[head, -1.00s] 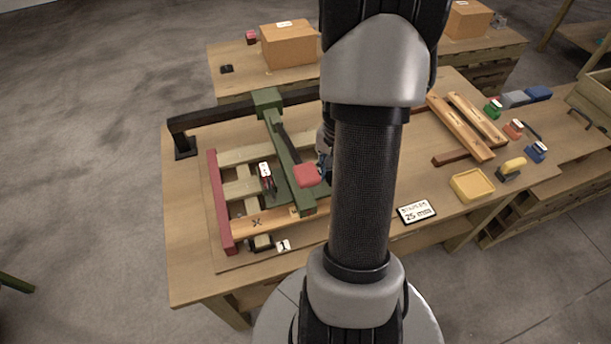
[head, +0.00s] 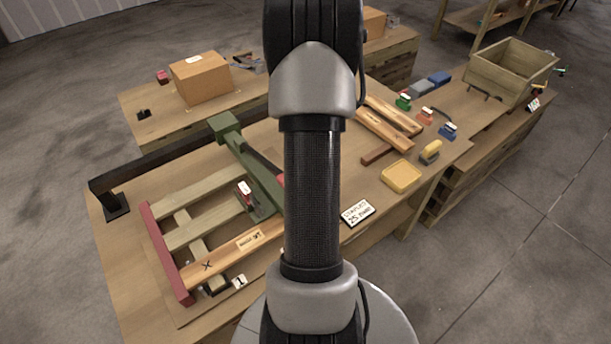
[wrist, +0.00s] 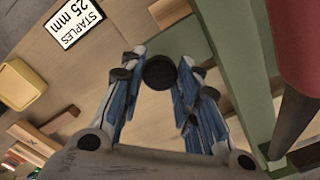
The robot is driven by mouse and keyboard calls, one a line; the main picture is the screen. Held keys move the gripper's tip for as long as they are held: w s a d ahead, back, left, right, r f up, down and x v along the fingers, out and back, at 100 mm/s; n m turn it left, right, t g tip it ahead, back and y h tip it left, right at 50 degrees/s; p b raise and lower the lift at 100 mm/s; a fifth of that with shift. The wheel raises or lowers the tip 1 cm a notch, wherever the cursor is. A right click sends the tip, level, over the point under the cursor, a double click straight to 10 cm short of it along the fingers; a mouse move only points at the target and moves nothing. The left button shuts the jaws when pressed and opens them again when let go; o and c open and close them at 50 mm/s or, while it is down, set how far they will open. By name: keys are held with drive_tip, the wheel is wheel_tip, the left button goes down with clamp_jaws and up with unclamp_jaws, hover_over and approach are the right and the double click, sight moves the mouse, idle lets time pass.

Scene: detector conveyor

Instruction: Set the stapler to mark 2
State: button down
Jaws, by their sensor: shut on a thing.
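A green beam (head: 238,150), which appears to be the stapler carriage, crosses the wooden pallet frame from a dark rear rail (head: 170,158). A small red piece with a white top (head: 245,193) stands on its left side. A red pad on the beam is mostly hidden behind my arm in the head view; a red part (wrist: 298,45) shows large at the wrist view's right. My gripper (wrist: 160,68) is shut on a round black knob (wrist: 159,74), left of a green bar (wrist: 249,70). The gripper is hidden in the head view. A card marked 1 (head: 239,282) lies at the front; I see no mark 2.
A red end bar (head: 166,255) bounds the frame at left. A "staples 25 mm" card (head: 357,212) and a yellow tray (head: 401,176) lie on the right. Loose planks (head: 387,125) and several coloured staplers or stamps stand farther right. A cardboard box (head: 202,80) is behind.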

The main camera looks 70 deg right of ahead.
drive_tip(key=c, duration=1.2)
unclamp_jaws()
wheel_tip(320, 180, up, 12)
